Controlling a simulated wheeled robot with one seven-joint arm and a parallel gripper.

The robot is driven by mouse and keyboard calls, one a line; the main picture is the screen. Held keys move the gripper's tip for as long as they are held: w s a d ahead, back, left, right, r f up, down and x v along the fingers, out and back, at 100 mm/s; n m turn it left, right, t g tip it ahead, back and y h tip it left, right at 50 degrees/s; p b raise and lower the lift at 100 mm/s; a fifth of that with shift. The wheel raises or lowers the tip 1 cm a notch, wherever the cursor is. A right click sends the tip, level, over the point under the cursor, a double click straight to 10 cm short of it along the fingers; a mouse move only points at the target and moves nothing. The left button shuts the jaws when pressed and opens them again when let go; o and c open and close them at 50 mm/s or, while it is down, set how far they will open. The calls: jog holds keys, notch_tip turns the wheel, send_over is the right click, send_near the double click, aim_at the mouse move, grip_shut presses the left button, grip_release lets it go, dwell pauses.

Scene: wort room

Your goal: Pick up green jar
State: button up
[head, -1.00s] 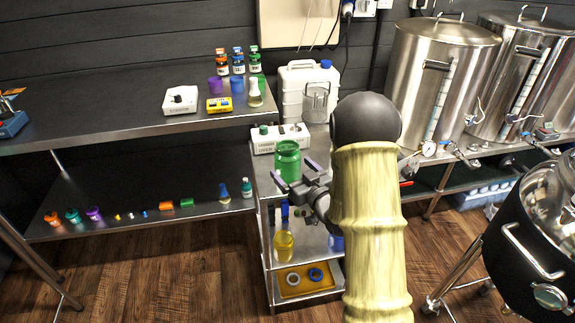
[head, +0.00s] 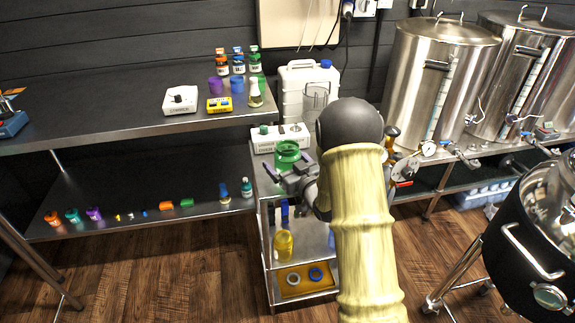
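The green jar (head: 287,153) stands on the top shelf of the steel cart, near its left side; my gripper hides its lower part. My gripper (head: 287,172) is in front of the jar, with its fingers reaching toward it, one on the left side and one on the right. The fingers look spread apart around the jar; I cannot tell whether they touch it.
A white device (head: 281,137) with knobs sits close behind the jar. A white jug (head: 300,90) and a clear pitcher (head: 316,98) stand further back. The steel bench (head: 130,125) lies to the left. Steel kettles (head: 435,85) stand at the right.

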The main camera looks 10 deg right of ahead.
jog(key=c, duration=1.2)
notch_tip(320, 180, up, 10)
jog(key=shift+r+p, duration=0.1)
jog(key=shift+p, duration=0.6)
